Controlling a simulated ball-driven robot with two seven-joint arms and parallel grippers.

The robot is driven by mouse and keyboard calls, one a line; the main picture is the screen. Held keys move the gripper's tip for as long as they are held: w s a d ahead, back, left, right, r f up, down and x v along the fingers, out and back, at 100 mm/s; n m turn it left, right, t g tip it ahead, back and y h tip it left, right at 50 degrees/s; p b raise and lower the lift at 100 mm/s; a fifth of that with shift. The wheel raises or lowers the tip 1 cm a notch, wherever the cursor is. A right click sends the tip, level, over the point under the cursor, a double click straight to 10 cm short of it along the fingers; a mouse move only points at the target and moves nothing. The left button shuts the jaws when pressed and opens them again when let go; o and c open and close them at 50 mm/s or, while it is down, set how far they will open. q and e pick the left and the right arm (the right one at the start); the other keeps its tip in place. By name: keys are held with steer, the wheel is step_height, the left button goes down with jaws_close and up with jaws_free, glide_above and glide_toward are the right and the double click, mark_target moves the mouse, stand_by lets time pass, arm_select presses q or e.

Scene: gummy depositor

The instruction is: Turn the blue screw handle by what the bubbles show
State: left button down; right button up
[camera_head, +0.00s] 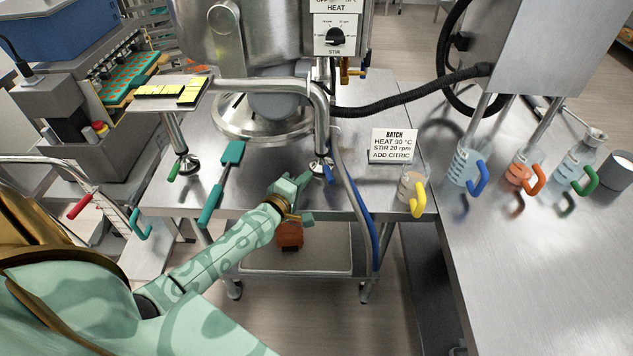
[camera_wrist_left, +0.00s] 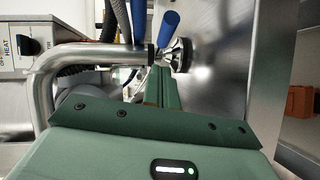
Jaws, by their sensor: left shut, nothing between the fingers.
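The blue screw handle (camera_head: 328,174) sticks out from the right levelling foot of the steel frame on the table. In the left wrist view the blue handle (camera_wrist_left: 168,32) is just beyond my fingertips, beside the round foot. My left gripper (camera_head: 304,186) is shut and empty, just left of the handle; it also shows in the left wrist view (camera_wrist_left: 158,82). I cannot tell whether it touches the handle. Two yellow bubble levels, one along the front (camera_head: 158,90) and one at the side (camera_head: 193,90), lie on the frame's plate; their bubbles are too small to read. My right gripper is out of view.
A green screw handle (camera_head: 174,171) is on the left foot. A teal spatula (camera_head: 232,153) lies on the table. A batch card (camera_head: 394,146) and a yellow-handled jug (camera_head: 417,198) stand to the right. A blue hose (camera_head: 366,225) hangs past the front edge.

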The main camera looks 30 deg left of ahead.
mark_target(327, 170)
arm_select(q)
steer(key=shift+w+d+f, duration=0.25)
steer(key=shift+w+d, duration=0.55)
steer(key=shift+d, duration=0.1)
steer(key=shift+w+d+f, duration=0.1)
steer(key=shift+w+d, duration=0.2)
